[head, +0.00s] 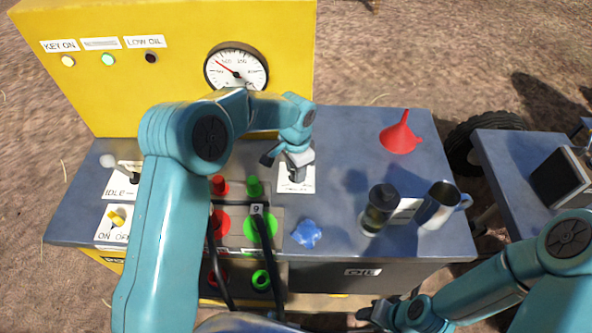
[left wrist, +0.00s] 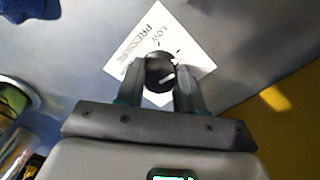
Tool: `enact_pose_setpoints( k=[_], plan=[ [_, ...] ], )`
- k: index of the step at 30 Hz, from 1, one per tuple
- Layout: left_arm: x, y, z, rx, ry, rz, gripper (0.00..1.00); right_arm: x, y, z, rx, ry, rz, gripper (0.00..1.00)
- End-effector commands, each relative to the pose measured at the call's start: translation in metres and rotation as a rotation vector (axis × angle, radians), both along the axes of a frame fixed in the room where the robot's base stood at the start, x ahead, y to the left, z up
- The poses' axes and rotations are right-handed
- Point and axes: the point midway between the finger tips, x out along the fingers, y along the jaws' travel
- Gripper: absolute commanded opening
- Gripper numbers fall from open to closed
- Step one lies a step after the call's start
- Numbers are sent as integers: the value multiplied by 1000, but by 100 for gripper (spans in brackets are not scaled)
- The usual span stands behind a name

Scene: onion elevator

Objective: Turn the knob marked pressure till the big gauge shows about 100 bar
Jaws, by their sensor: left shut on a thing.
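The pressure knob (left wrist: 160,70) is round and black with a white pointer line, on a white card (left wrist: 123,62) reading LOW and PRESSURE. My left gripper (left wrist: 160,80) is shut on the knob, one finger on each side. In the head view my left gripper (head: 292,165) comes down over the card and mostly hides the knob. The big gauge (head: 236,70) is round and white-faced on the yellow panel. Its red needle points up and left, seemingly between 50 and 100. My right gripper (head: 372,314) is low in the head view, away from the knob, its jaws unclear.
Red and green hose couplings (head: 254,187) are left of the knob. An on/off switch (head: 116,218) is farther left.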

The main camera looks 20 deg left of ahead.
Motion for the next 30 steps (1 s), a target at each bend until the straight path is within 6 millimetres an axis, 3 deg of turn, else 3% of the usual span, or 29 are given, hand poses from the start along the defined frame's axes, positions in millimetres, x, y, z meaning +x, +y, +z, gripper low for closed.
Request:
enact_pose_setpoints(
  k=[9,24,25,27,30],
  plan=[
    [1,0,2,0,-4,-108,6,0,0,-3,0,0,0,43],
    [2,0,3,0,-6,-126,6,0,0,-3,0,0,0,43],
    [2,0,3,0,-6,-126,43,0,0,-3,0,0,0,43],
    [2,1,2,0,-6,-126,63,0,0,-3,0,0,0,43],
    [1,0,2,0,-4,-126,63,0,0,-3,0,0,0,43]
  ],
)
